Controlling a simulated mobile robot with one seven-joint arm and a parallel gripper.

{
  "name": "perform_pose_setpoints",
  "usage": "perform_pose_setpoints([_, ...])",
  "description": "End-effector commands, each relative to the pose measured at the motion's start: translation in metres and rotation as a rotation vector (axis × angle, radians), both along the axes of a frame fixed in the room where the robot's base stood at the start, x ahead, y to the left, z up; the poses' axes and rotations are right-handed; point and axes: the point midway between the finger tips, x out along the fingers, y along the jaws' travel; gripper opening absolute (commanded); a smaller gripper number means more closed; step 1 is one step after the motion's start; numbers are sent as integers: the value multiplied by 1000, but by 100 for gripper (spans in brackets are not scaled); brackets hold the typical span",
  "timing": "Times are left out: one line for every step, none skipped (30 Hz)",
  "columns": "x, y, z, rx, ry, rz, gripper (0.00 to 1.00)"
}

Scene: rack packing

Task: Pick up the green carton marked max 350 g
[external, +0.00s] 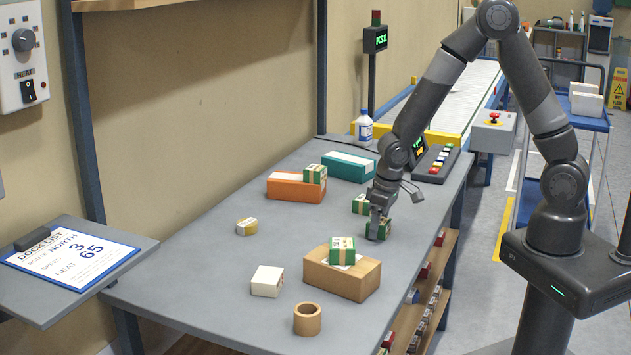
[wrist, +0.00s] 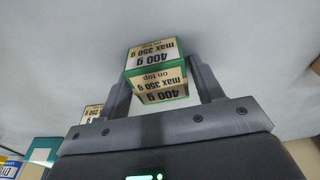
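A green and cream carton (wrist: 160,88) lies between the fingers of my gripper (wrist: 162,90) in the wrist view. Its upside-down print reads "400 g" and "max 350 g on top". In the external view my gripper (external: 378,226) is low at the table, and the carton (external: 386,229) shows partly behind its fingers, apparently at table level. The fingers are close to the carton's sides. Whether they press on it I cannot tell. Similar green cartons are just behind my gripper (external: 361,204), on the orange box (external: 314,173) and on the brown box (external: 342,250).
The table's middle is clear.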

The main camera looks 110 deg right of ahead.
Motion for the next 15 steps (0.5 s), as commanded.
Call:
perform_pose_setpoints([0,0,0,0,0,0,57])
perform_pose_setpoints([0,0,0,0,0,0,54])
perform_pose_setpoints([0,0,0,0,0,0,51])
perform_pose_setpoints([0,0,0,0,0,0,48])
perform_pose_setpoints([0,0,0,0,0,0,46])
perform_pose_setpoints([0,0,0,0,0,0,43])
perform_pose_setpoints([0,0,0,0,0,0,40])
perform_pose_setpoints([0,0,0,0,0,0,38])
perform_pose_setpoints([0,0,0,0,0,0,34])
perform_pose_setpoints([0,0,0,0,0,0,32])
perform_pose_setpoints([0,0,0,0,0,0,30])
perform_pose_setpoints([0,0,0,0,0,0,26])
perform_pose_setpoints([0,0,0,0,0,0,24])
perform_pose_setpoints([0,0,0,0,0,0,21])
perform_pose_setpoints([0,0,0,0,0,0,18])
